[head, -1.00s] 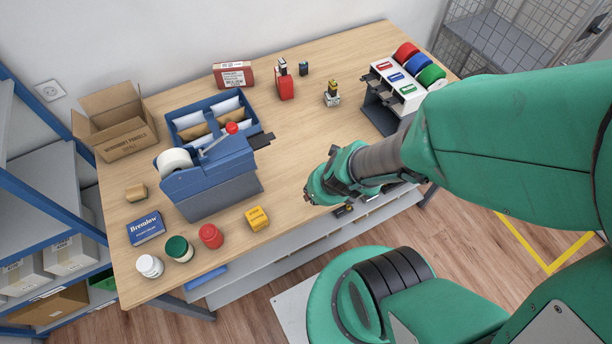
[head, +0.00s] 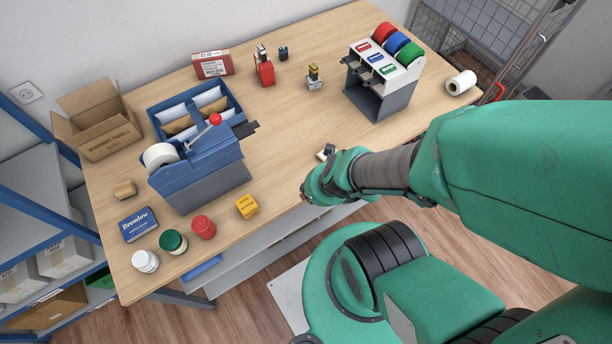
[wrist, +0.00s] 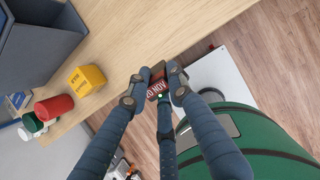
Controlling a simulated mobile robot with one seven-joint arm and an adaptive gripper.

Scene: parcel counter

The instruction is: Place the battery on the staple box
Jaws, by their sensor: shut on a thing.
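My gripper (wrist: 159,84) is shut on a small dark and red block with white lettering, which I take to be the battery (wrist: 156,91). It is held just off the table's front edge. In the head view my gripper (head: 309,194) shows at that edge, and its fingers and the battery are mostly hidden there. A flat blue box marked Bremlow (head: 138,225) lies at the table's front left and looks like the staple box. It is well left of my gripper and its top is bare.
The middle of the wooden table (head: 285,125) is clear.

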